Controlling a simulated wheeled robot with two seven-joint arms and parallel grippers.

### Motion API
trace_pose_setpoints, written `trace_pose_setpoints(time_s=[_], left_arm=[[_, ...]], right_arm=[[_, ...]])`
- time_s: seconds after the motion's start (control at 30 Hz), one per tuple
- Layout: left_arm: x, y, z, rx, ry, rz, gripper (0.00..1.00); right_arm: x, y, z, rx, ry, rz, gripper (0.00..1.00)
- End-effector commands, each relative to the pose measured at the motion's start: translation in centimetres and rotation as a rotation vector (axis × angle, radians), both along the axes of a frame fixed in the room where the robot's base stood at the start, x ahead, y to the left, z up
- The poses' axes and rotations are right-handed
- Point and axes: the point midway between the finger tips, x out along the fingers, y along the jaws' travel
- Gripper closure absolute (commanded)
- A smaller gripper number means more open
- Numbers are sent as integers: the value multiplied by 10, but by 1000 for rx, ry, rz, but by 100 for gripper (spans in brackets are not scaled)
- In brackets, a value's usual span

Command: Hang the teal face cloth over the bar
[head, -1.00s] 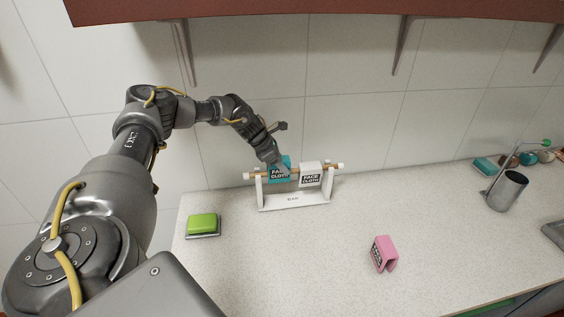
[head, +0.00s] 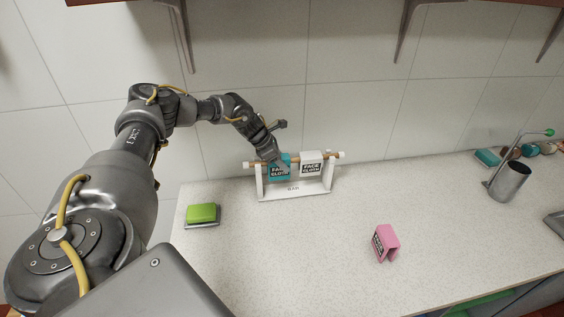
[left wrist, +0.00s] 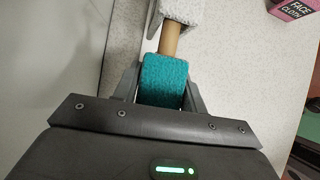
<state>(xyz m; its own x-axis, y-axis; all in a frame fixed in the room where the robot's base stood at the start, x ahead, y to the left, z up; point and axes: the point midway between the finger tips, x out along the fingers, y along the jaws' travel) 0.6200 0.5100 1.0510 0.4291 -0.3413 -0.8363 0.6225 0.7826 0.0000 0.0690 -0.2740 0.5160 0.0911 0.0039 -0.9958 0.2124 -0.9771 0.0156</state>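The teal face cloth (head: 274,172) hangs over the left part of the wooden bar (head: 296,160) on a white stand (head: 310,191) labelled BAR. A white face cloth (head: 311,168) hangs on the same bar to its right. My left gripper (head: 283,165) reaches down from above onto the teal cloth and covers part of it. In the left wrist view the teal cloth (left wrist: 163,80) lies between the two fingers (left wrist: 163,75), which appear to press on its sides. The bar (left wrist: 171,38) runs out beyond it towards the white cloth (left wrist: 184,10). My right gripper is out of view.
A pink face cloth (head: 387,240) stands folded on the counter at centre right. A green soap block (head: 202,212) sits on a tray at left. A grey cup (head: 508,182) and several small items stand at right. The middle of the counter (head: 300,245) is clear.

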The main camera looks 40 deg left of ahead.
Motion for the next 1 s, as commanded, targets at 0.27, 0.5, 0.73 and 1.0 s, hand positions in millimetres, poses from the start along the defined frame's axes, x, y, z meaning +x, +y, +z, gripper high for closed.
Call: trace_pose_setpoints(time_s=[0.27,0.5,0.73,1.0], left_arm=[[0,0,0,0,0,0,35],[-2,2,3,0,-1,1,35],[-17,15,34,-2,-6,2,35],[-38,31,75,-1,-4,1,35]], right_arm=[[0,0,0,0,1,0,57],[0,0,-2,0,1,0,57],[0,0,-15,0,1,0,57],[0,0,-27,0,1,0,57]])
